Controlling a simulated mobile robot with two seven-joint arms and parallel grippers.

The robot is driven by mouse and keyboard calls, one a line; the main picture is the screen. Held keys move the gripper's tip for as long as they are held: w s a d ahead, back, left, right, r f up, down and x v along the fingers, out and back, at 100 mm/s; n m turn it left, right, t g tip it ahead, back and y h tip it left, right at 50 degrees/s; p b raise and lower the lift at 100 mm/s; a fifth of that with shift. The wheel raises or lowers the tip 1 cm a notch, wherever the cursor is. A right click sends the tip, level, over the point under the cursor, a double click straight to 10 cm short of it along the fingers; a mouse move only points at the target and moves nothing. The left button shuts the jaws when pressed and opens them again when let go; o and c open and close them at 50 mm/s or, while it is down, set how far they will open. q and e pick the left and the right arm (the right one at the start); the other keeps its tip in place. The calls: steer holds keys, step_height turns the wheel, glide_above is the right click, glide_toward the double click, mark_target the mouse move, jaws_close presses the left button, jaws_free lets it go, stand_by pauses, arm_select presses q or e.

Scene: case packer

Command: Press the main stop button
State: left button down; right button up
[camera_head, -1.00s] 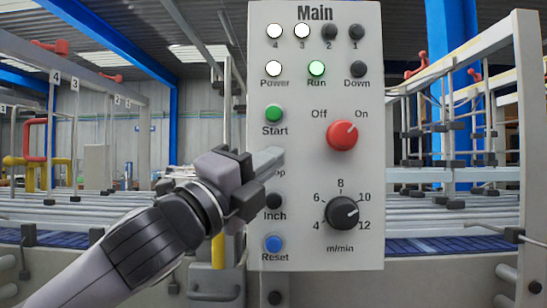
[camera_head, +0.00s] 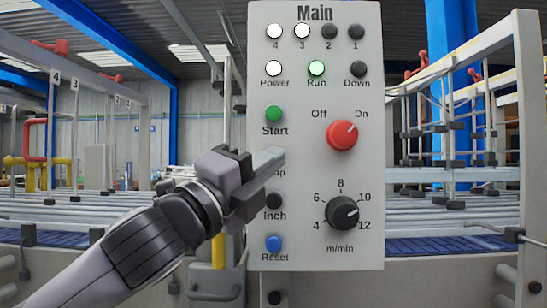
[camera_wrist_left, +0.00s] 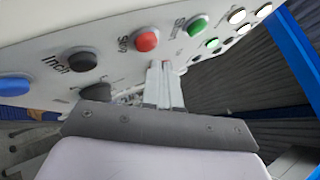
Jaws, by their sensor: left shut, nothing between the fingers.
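The grey-white Main panel (camera_head: 300,190) stands upright in the middle of the head view. My left gripper (camera_head: 277,155) is shut and empty, its fingertips at the panel's left column, between Start and Inch. It hides the Stop button there and covers part of its label. In the left wrist view, the red Stop button (camera_wrist_left: 147,41) shows just beyond the tips of my left gripper (camera_wrist_left: 159,66). I cannot tell whether the tips touch the panel or the button. My right gripper is not in view.
Nearby are the green Start button (camera_head: 274,113), black Inch button (camera_head: 274,200), blue Reset button (camera_head: 273,243), red Off/On knob (camera_head: 342,136) and black speed knob (camera_head: 342,211). Roller conveyors (camera_head: 110,214) lie behind the panel.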

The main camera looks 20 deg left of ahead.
arm_select(q)
steer(key=shift+w, duration=0.15)
steer(key=shift+w+a, duration=0.1)
steer(key=shift+w, duration=0.2)
steer(key=shift+w+a+p, duration=0.15)
steer(key=shift+w+p, duration=0.25)
steer(key=shift+w, duration=0.1)
stand_by(1.0)
steer(key=shift+s, duration=0.15)
steer(key=shift+s+d, duration=0.2)
steer(key=shift+s, duration=0.55)
steer(key=shift+s, duration=0.1)
steer(key=s, duration=0.1)
steer(key=s+d, duration=0.1)
steer(key=s, duration=0.2)
steer(key=shift+s+d, duration=0.25)
steer(key=shift+s, duration=0.1)
stand_by(0.5)
